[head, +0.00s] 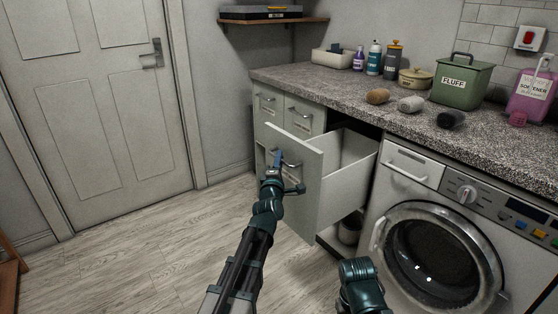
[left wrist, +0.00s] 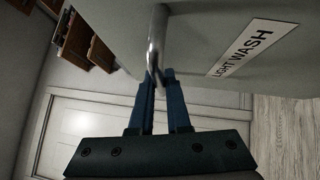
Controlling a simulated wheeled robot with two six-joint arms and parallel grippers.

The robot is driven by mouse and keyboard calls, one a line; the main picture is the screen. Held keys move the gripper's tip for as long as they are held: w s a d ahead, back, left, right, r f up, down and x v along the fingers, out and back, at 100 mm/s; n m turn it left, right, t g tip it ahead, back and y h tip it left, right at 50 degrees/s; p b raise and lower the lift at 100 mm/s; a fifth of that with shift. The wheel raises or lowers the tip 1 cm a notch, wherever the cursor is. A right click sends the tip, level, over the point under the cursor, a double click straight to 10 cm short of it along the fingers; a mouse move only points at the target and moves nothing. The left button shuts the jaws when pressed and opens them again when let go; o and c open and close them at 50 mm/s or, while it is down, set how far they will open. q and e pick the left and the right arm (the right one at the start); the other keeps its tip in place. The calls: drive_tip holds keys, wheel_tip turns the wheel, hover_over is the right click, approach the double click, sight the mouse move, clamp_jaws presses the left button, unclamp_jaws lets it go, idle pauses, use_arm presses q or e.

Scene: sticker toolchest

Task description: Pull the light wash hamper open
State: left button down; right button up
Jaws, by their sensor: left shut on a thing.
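The light wash hamper (head: 309,191) is a large pale pull-out drawer under the counter, left of the washing machine. It stands well out from the cabinet, and its inside shows from above. Its front (left wrist: 205,35) bears a LIGHT WASH label (left wrist: 252,46) in the left wrist view. My left gripper (head: 278,160) is at the front's handle; in the left wrist view its blue fingers (left wrist: 160,76) are shut on the metal handle (left wrist: 157,40). Part of my right arm shows at the bottom of the head view, but its gripper's fingers do not show.
The washing machine (head: 433,246) stands right of the hamper. The granite counter (head: 345,92) holds a green FLUFF tin (head: 462,82), bottles and several rolled cloths. Smaller drawers (head: 290,113) are shut behind the hamper front. The floor (head: 150,248) at left is clear.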

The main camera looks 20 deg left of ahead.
use_arm(q)
drive_tip(key=c, duration=0.9)
unclamp_jaws()
drive_tip(key=shift+s, duration=0.1)
